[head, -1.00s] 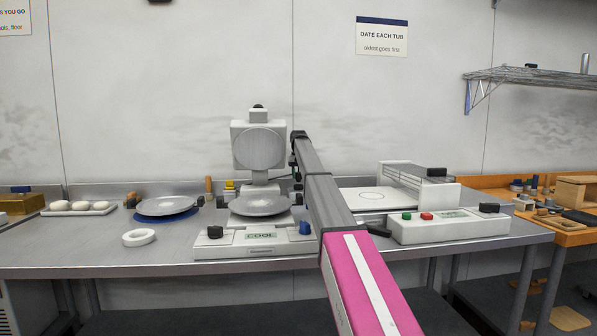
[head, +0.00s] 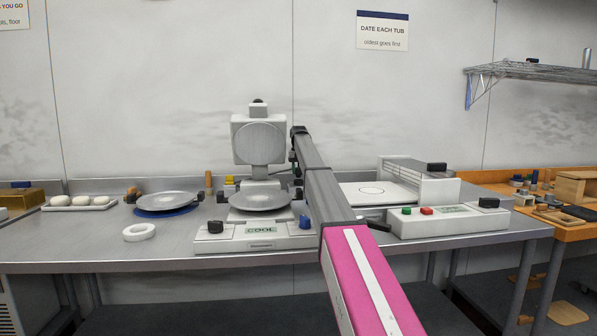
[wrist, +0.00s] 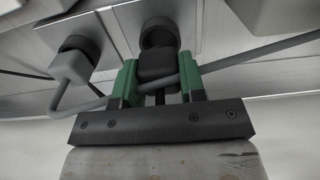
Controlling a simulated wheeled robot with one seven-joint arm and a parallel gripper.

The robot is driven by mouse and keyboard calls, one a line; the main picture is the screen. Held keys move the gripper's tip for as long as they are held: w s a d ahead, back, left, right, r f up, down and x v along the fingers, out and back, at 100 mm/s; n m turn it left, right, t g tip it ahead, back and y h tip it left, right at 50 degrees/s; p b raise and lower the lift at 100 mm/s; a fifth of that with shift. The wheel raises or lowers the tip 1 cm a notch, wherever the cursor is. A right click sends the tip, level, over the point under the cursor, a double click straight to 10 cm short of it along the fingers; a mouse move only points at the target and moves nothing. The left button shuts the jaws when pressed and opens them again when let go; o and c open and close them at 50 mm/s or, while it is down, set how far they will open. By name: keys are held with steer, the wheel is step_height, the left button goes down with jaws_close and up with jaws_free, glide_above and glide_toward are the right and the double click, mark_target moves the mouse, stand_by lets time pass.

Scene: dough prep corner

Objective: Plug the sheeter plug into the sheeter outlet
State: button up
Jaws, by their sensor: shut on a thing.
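In the wrist view, the green fingers of my gripper (wrist: 158,88) are shut on a dark plug (wrist: 156,66). Its front end is at a round dark outlet (wrist: 158,34) on a grey plate. It overlaps the outlet's lower edge; I cannot tell whether it is seated. A grey cable (wrist: 260,53) crosses close by the plug and fingers. In the head view my arm reaches to the back of the counter, and the fingers and plug cannot be made out there.
A second outlet at left holds a light grey plug (wrist: 76,66) with a looping cable, close to my left finger. On the counter (head: 105,258) stand a press (head: 258,145) left of my arm and a white machine with buttons (head: 462,222) at right.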

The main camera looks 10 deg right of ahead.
steer(key=shift+f, duration=0.95)
steer(key=o, duration=1.2)
steer(key=shift+r, duration=4)
steer(key=shift+s, duration=0.1)
